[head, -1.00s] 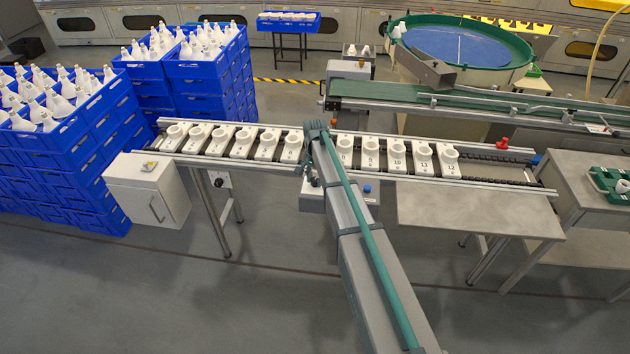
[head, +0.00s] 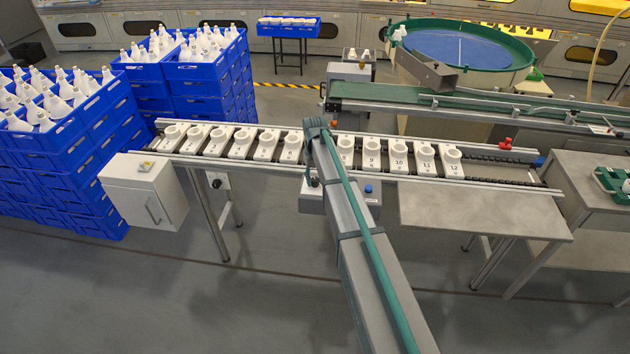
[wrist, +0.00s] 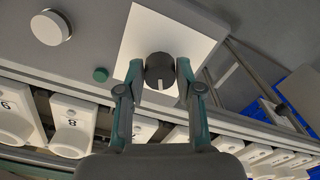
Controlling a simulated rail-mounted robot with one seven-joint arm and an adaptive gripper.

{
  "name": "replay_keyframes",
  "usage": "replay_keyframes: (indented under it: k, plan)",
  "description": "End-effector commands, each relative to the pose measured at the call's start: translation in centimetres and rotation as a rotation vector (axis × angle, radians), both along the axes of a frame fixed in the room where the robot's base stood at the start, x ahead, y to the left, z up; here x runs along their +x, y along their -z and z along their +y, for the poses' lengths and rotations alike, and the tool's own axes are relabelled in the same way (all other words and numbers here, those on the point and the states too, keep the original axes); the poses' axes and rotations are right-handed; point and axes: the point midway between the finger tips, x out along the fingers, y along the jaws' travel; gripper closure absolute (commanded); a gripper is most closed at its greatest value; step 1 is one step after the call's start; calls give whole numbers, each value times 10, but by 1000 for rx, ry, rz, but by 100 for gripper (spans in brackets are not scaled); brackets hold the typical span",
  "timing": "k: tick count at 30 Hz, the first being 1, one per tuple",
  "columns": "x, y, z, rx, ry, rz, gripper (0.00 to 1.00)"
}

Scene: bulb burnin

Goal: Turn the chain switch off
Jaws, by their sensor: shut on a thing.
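A dark round knob (wrist: 160,70) with a white pointer line sits on a white square plate (wrist: 146,35) in the wrist view. My gripper (wrist: 159,74) is shut on this knob, one fingertip on each side. The pointer line runs towards the bottom of the wrist picture. In the head view my arm reaches to the control box (head: 311,202) below the conveyor's near rail and hides the knob. No lettering shows on the plate.
A silver round button (wrist: 50,27) and a small green button (wrist: 100,75) are left of the plate. Numbered white carriers (head: 398,157) line the conveyor close beside my gripper. A cabinet (head: 143,192) and blue crates (head: 105,128) stand left; a table (head: 478,215) is right.

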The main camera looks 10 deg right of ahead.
Motion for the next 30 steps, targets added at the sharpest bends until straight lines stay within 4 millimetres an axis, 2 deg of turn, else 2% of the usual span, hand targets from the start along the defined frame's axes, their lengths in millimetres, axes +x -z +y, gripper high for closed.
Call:
replay_keyframes:
  k: [10,25,26,30]
  plan:
    - [0,0,0,0,-138,-1,100]
    - [0,-1,0,0,-158,-1,100]
    - [0,-1,0,0,-158,-1,63]
    - [0,0,0,0,-158,-1,40]
